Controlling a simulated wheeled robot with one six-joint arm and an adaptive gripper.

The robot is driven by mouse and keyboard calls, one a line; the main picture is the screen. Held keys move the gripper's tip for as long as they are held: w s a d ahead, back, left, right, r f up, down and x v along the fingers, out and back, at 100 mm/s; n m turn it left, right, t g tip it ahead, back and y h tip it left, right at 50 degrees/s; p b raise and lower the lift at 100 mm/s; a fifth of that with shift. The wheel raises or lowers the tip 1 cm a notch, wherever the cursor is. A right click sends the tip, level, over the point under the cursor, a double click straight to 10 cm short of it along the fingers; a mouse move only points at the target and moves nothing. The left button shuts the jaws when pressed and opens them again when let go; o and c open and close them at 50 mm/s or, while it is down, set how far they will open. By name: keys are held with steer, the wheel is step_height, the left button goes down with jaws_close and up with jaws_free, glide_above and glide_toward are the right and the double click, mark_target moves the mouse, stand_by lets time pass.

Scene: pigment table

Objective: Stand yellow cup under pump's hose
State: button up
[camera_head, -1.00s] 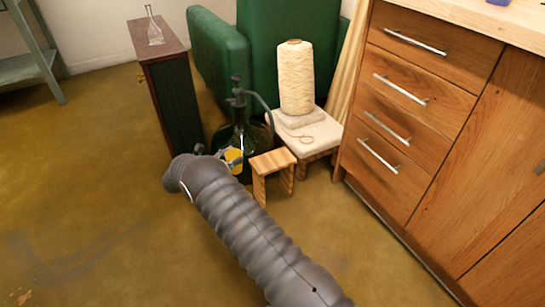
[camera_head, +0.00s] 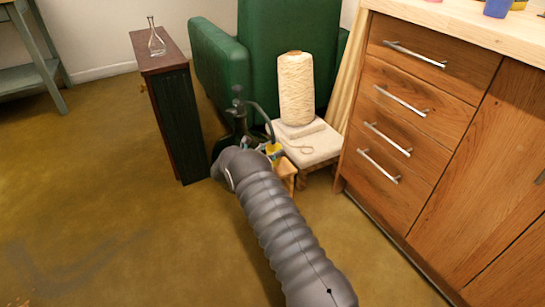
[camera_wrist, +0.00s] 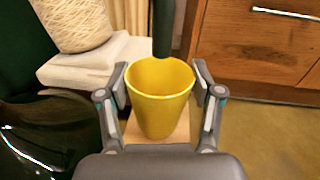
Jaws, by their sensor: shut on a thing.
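The yellow cup (camera_wrist: 160,98) is upright between the two fingers of my gripper (camera_wrist: 161,95), which is shut on it. In the head view, the cup (camera_head: 273,150) is mostly hidden behind my arm. The dark hose (camera_wrist: 163,28) comes down to the cup's far rim; I cannot tell whether its end is over the opening or just behind it. The pump (camera_head: 239,112) tops a dark glass bottle, with its hose (camera_head: 264,118) curving right and down. A small wooden stool (camera_head: 289,172) is below the cup; I cannot tell if they touch.
A cream yarn cone (camera_head: 296,90) stands on a pale low table (camera_head: 322,150) behind the stool. A wooden drawer cabinet (camera_head: 400,120) is to the right. A dark box with a glass flask (camera_head: 155,42) is at left. The floor in front is clear.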

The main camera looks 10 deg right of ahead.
steer(key=shift+f, duration=1.65)
steer(key=shift+f+b, duration=0.2)
steer(key=shift+b, duration=0.1)
steer(key=o, duration=1.2)
steer(key=shift+r, duration=0.1)
